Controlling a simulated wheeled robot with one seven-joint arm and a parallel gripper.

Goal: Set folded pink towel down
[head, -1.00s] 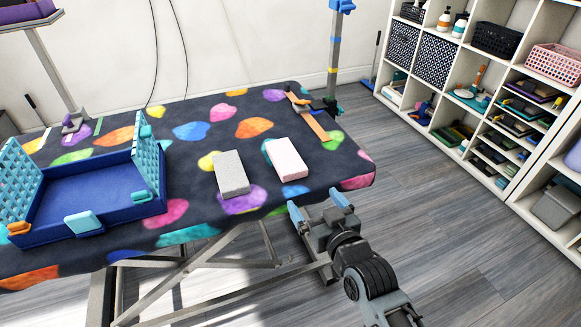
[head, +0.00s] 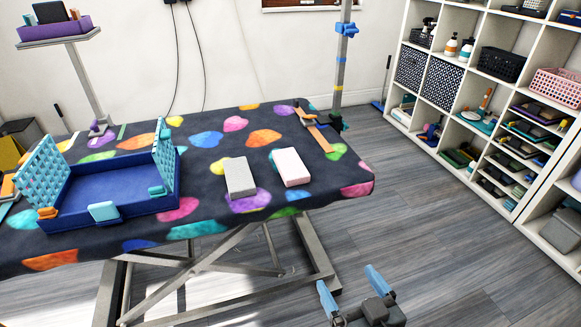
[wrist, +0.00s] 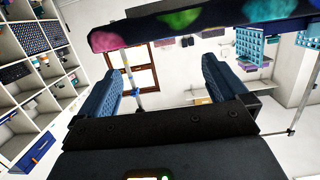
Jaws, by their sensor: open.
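The folded pink towel (head: 291,167) lies flat on the dark grooming table (head: 215,215) with coloured spots, near its right front part. A grey folded cloth or block (head: 239,177) lies just left of it, with a small gap between them. My gripper (head: 349,283) is open and empty, in front of and below the table edge, apart from the towel. In the wrist view my two blue fingers (wrist: 163,88) are spread with nothing between them. The table's edge (wrist: 180,30) shows above them there; the towel is not visible in that view.
A blue open crate (head: 110,190) with teal side panels stands on the table's left. An orange strap (head: 318,133) lies by the post (head: 341,60) at the back right. White shelves (head: 470,90) line the right wall. Open grey floor (head: 430,230) lies between table and shelves.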

